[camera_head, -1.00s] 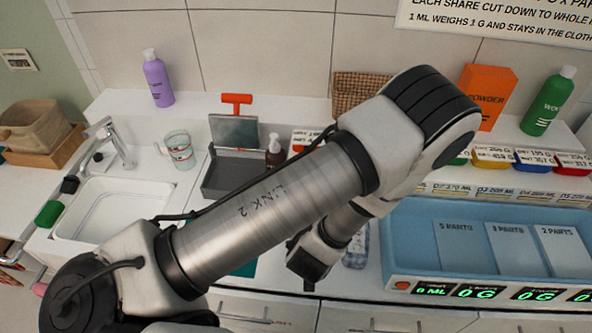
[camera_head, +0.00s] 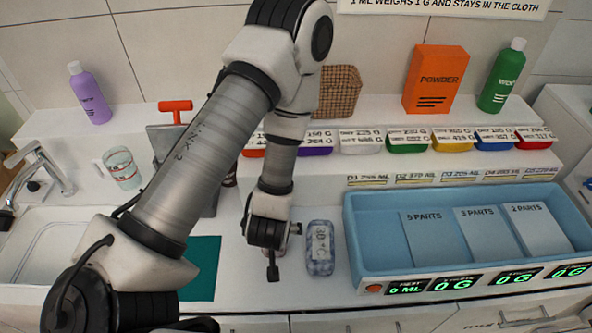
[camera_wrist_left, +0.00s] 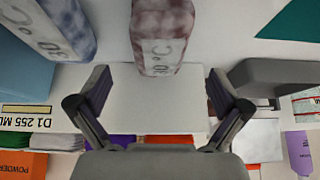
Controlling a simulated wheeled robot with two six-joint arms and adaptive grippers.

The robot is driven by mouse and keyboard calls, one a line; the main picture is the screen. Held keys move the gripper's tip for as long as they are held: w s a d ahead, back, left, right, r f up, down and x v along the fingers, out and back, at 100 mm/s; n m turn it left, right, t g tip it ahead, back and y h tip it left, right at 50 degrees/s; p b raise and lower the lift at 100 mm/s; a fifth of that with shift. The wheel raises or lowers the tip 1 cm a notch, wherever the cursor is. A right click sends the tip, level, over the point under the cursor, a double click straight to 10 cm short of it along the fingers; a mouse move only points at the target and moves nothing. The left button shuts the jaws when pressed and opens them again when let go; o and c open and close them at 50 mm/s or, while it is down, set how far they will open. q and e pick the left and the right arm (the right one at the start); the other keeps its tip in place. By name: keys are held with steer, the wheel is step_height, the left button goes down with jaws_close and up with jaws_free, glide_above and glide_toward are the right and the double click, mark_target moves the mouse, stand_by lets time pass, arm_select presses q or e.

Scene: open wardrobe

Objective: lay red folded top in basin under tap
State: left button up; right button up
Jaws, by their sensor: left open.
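The red folded top (camera_wrist_left: 163,38), mottled mauve-red with a temperature label, stands on the white counter in the left wrist view. My arm hides it in the head view. My left gripper (camera_wrist_left: 160,85) is open, its fingers spread to either side of the top's line and apart from it. In the head view this gripper (camera_head: 268,255) is low over the counter, beside a blue mottled folded item (camera_head: 320,248). The white basin (camera_head: 28,262) is at the left edge, partly cut off, under the chrome tap (camera_head: 42,172). My right gripper is not in view.
The blue item also shows in the left wrist view (camera_wrist_left: 52,28). A blue tray (camera_head: 375,268) with displays is to the right. A teal mat (camera_head: 200,268) lies left of the gripper. Small coloured bins line the back.

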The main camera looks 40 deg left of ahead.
arm_select(q)
steer(key=shift+w+a+f+b, duration=0.15)
steer(key=shift+w+f+b, duration=0.05)
steer(key=shift+w+b, duration=0.2)
steer(key=shift+s+a+f+b, duration=0.15)
steer(key=shift+s+f+b, duration=0.1)
steer(key=shift+b, duration=0.3)
steer(key=shift+s+a+f, duration=0.15)
steer(key=shift+a, duration=0.05)
steer(key=p+x, duration=0.1)
steer(key=x, duration=0.1)
steer(key=w+p+x, duration=0.1)
steer(key=x, duration=0.2)
steer(key=shift+w, duration=0.15)
steer(key=shift+s, duration=0.35)
steer(key=c, duration=1.4)
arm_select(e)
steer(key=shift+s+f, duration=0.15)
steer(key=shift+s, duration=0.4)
